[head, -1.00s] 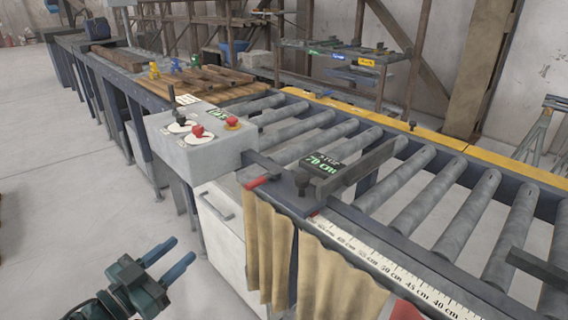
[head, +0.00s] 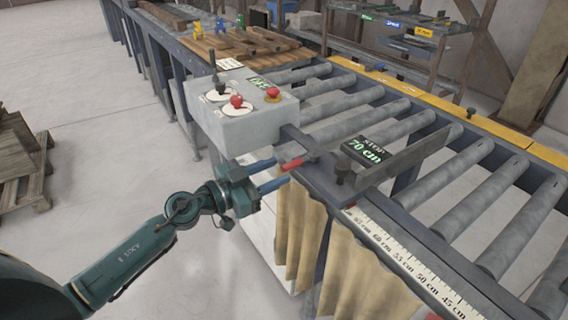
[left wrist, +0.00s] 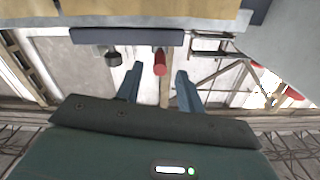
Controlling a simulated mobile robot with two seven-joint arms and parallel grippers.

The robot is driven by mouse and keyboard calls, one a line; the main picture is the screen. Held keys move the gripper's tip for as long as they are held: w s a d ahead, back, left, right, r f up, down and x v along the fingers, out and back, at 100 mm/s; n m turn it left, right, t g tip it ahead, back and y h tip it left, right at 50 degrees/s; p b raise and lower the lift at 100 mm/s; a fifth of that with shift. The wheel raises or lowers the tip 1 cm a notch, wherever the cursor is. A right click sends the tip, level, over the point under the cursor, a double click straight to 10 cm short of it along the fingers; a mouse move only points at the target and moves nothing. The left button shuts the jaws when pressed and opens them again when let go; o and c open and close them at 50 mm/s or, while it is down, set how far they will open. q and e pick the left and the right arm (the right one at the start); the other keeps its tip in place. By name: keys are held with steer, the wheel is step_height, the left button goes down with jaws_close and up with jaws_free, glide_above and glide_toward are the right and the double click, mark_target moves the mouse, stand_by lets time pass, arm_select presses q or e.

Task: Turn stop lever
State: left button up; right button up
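The stop lever (head: 293,164) has a red handle and sits at the front edge of the roller conveyor, just right of the grey control box. The stop's display reads "STOP 70 cm". My left gripper (head: 275,172) is open, its two blue fingers pointing right toward the handle. In the left wrist view the red handle (left wrist: 160,62) lies between the fingertips of the left gripper (left wrist: 160,84), with a gap on each side and no visible contact. My right gripper is in neither view.
The control box (head: 243,123) carries a black joystick and red knobs close above my left gripper. The roller conveyor (head: 470,165) extends right, with a ruler (head: 405,262) along its front edge. Tan curtains (head: 298,235) hang below. Open floor lies left; a wooden pallet (head: 20,165) stands there.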

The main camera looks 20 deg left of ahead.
mark_target(284, 165)
arm_select(q)
steer(key=shift+x, duration=1.65)
jaws_close()
